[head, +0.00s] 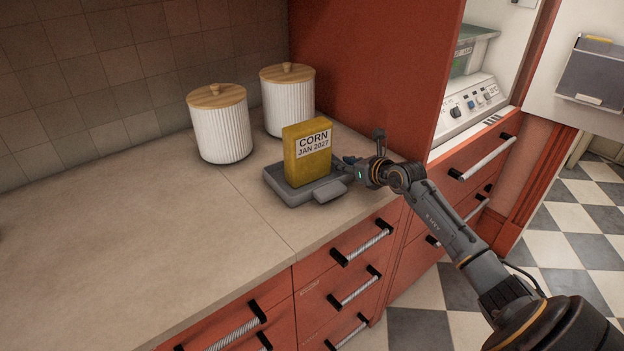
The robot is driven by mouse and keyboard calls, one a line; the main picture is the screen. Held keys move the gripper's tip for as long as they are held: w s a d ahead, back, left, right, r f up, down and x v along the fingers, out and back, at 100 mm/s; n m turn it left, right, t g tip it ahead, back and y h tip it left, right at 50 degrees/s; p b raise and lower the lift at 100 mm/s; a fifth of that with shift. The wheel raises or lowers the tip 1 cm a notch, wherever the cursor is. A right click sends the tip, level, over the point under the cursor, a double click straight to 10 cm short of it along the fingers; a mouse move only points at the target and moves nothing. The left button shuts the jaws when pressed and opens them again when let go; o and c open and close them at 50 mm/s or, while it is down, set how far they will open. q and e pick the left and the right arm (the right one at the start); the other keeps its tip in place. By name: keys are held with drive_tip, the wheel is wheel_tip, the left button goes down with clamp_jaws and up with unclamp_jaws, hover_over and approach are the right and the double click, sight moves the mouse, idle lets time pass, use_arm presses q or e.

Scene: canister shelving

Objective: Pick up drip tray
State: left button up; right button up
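A flat grey tray (285,194) lies on the countertop near its front edge, with a small raised lip (330,191) at its front right. It is the only tray-like thing I can make out, and it could also be a scale. A yellow box labelled "CORN JAN 2027" (306,153) stands upright on it. My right gripper (362,150) is just right of the tray, with its fingers spread apart and nothing between them. One finger points up and the other reaches toward the tray's right edge; I cannot tell whether it touches. My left gripper is out of view.
Two white ribbed canisters with wooden lids stand behind, one left (220,126) and one further back (288,101). A red panel (368,65) rises behind the gripper. Drawers with protruding handles (362,247) sit below the counter (150,235), whose left part is clear.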

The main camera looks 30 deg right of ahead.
clamp_jaws()
drive_tip(key=shift+r, duration=0.15)
drive_tip(key=shift+r, duration=0.1)
